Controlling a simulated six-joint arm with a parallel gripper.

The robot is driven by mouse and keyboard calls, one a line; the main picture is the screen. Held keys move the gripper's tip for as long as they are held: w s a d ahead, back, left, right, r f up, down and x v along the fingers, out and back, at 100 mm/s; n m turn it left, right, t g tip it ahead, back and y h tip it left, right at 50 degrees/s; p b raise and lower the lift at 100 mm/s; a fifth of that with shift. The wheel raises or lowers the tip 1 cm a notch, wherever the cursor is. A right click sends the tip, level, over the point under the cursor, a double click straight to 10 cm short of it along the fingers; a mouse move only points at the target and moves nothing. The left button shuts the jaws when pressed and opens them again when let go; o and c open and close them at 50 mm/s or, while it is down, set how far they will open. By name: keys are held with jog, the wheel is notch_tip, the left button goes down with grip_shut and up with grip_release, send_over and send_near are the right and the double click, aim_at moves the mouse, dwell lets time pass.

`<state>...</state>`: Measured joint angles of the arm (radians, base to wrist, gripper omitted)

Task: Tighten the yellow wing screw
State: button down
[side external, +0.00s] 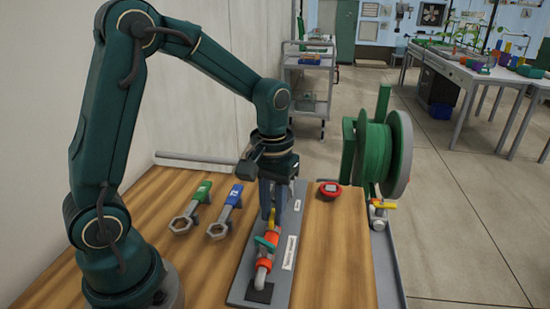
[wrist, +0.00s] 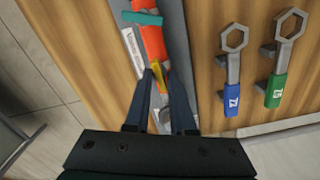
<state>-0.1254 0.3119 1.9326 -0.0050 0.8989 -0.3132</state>
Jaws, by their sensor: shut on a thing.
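The yellow wing screw (wrist: 160,75) shows between my gripper's fingertips in the wrist view, partly hidden by them. In the side view a bit of its yellow (side external: 271,214) shows just below the fingers. My gripper (wrist: 156,74) points down over the grey plate and is shut on the wing screw; it also shows in the side view (side external: 271,208). The screw sits beside an orange pipe fitting (side external: 270,238) with a teal handle (side external: 266,243). How far the screw is turned cannot be told.
A green-handled wrench (side external: 200,192) and a blue-handled wrench (side external: 234,196) lie on the wooden bench (side external: 190,270) left of the plate (side external: 243,290). A red round item (side external: 329,189) sits right of it. A green hose reel (side external: 372,152) stands beyond the bench's right edge.

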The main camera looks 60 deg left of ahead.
aim_at(273, 214)
jog(key=shift+a+m, duration=0.1)
jog(key=shift+m, duration=0.9)
jog(key=shift+w, duration=0.1)
jog(key=c, duration=0.7)
grip_release()
jog(key=shift+c, duration=0.2)
jog(key=shift+r, duration=2.55)
